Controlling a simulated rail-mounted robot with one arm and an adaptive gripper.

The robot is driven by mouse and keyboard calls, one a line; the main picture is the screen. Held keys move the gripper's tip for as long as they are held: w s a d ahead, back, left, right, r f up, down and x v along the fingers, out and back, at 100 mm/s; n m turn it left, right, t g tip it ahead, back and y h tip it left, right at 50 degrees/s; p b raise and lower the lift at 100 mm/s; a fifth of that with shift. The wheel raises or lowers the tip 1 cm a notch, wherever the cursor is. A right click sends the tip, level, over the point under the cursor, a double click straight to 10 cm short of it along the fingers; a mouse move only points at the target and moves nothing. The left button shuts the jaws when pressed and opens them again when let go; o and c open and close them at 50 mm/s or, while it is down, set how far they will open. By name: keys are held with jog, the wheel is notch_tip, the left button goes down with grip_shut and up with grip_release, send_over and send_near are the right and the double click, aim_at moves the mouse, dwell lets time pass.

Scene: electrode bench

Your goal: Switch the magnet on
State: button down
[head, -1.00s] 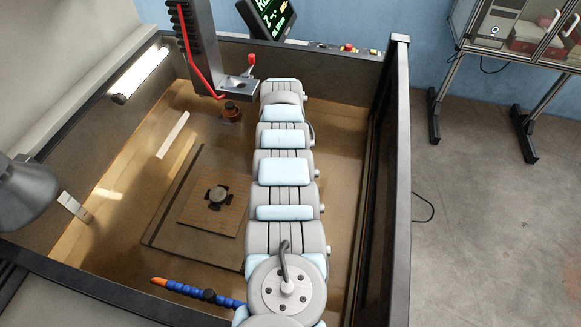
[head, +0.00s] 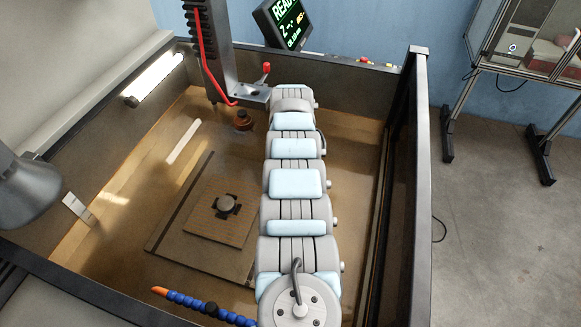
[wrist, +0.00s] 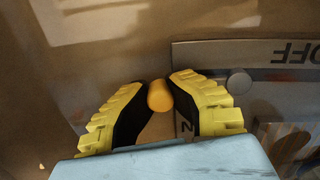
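In the wrist view, the two yellow-and-black fingers of my gripper (wrist: 160,84) stand on either side of a rounded orange knob (wrist: 160,96). The fingertips appear to touch it on both sides. Behind it is a grey panel (wrist: 208,52) with a round pin (wrist: 239,82). The word OFF (wrist: 294,52) is printed upside down at its right. In the head view my arm hides my gripper and the knob. A flat plate (head: 192,233) with a dark fixture and a round grey piece (head: 226,203) lies on the tank floor left of my arm.
A column (head: 216,45) with a red cable and a bracket (head: 254,94) hangs near my arm's far end. A blue hose (head: 200,303) lies at the front. A lit screen (head: 285,24) stands behind.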

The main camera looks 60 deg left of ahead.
jog(key=c, duration=0.9)
grip_release()
jog(key=shift+f, duration=0.1)
jog(key=shift+c, duration=0.2)
notch_tip(320, 180, up, 12)
